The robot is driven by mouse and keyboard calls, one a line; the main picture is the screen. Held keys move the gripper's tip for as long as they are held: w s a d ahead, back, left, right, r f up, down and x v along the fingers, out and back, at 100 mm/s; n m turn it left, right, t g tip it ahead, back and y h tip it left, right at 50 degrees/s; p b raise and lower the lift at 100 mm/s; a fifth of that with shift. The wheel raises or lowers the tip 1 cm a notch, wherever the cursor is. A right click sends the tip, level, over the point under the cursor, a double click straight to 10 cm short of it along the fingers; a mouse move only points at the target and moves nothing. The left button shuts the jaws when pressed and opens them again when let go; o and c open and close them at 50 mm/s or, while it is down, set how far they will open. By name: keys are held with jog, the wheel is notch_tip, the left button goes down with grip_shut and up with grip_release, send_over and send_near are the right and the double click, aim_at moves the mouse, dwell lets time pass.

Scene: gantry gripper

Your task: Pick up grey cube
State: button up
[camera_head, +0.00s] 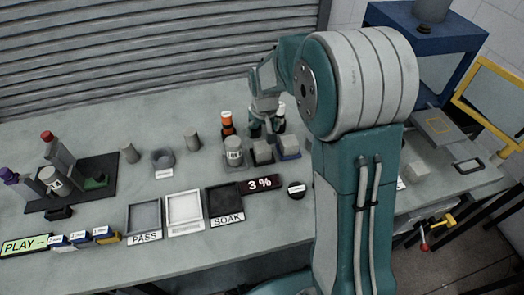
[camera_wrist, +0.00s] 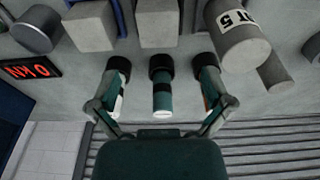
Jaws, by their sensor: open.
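Two grey cubes stand side by side on the bench. One grey cube (camera_head: 262,153) stands right of a labelled grey cylinder (camera_head: 233,150). The other grey cube (camera_head: 288,144) sits in a blue holder. In the wrist view the first cube (camera_wrist: 158,22) is at top centre and the second (camera_wrist: 90,26) to its left. I cannot tell which one the task means. My gripper (camera_head: 268,135) is just behind the cubes. In the wrist view its spread, dark-tipped fingers (camera_wrist: 161,68) are open and empty, with the middle finger in line with the first cube. Contact is not clear.
A black tray with several items (camera_head: 100,172) is at left. A ribbed shutter (camera_head: 130,50) rises behind the bench.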

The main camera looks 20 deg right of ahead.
aim_at(262, 146)
jog(key=f, duration=0.6)
jog(key=w+f, duration=0.1)
jog(key=f, duration=0.2)
jog(key=c, duration=1.3)
